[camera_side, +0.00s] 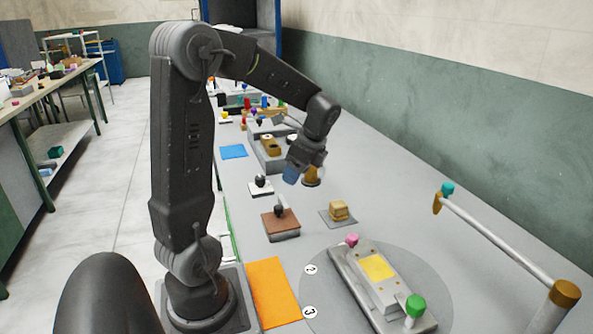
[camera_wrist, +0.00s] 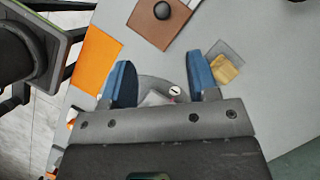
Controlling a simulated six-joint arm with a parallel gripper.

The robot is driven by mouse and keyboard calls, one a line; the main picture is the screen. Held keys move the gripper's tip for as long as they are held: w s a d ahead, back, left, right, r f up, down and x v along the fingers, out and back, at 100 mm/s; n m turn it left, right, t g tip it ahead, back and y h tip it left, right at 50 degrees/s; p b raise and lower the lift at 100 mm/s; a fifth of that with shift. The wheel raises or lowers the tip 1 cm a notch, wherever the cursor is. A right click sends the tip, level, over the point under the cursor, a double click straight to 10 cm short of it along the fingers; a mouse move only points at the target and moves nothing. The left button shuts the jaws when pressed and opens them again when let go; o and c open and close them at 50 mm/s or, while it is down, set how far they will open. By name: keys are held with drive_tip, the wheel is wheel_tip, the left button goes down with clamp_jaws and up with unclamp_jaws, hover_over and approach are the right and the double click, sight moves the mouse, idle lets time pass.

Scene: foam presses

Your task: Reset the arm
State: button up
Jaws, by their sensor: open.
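My gripper (camera_side: 292,172) has blue fingertips and hangs above the grey table in the side view, at the end of my raised, bent arm. In the wrist view my gripper (camera_wrist: 161,75) has its two blue fingers spread apart, with no object held between them. Behind and between the fingers, a grey curved surface with a small round white label (camera_wrist: 174,91) shows partly. The gripper's body hides the lower part of the wrist view.
A brown block with a dark knob (camera_side: 281,225), a yellowish block (camera_side: 339,210) on a grey plate and an orange mat (camera_side: 273,292) lie on the table. A press with a yellow pad (camera_side: 378,268) sits on a round plate. A white rail (camera_side: 497,240) stands at right.

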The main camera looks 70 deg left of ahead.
idle(0.3)
drive_tip(key=s+d+r+n+t+h, duration=0.1)
drive_tip(key=s+d+r+n+t, duration=0.1)
drive_tip(key=d, duration=0.6)
drive_tip(key=s+d+r+n+t+h, duration=0.1)
drive_tip(key=d+n+t, duration=0.3)
drive_tip(key=d, duration=0.4)
drive_tip(key=s+d+r+n+t+h, duration=0.1)
drive_tip(key=s+d+r+n+t, duration=0.1)
drive_tip(key=d, duration=0.6)
drive_tip(key=shift+s+d+r+n+t, duration=0.4)
drive_tip(key=shift+s+r+n, duration=0.1)
drive_tip(key=shift+r, duration=0.15)
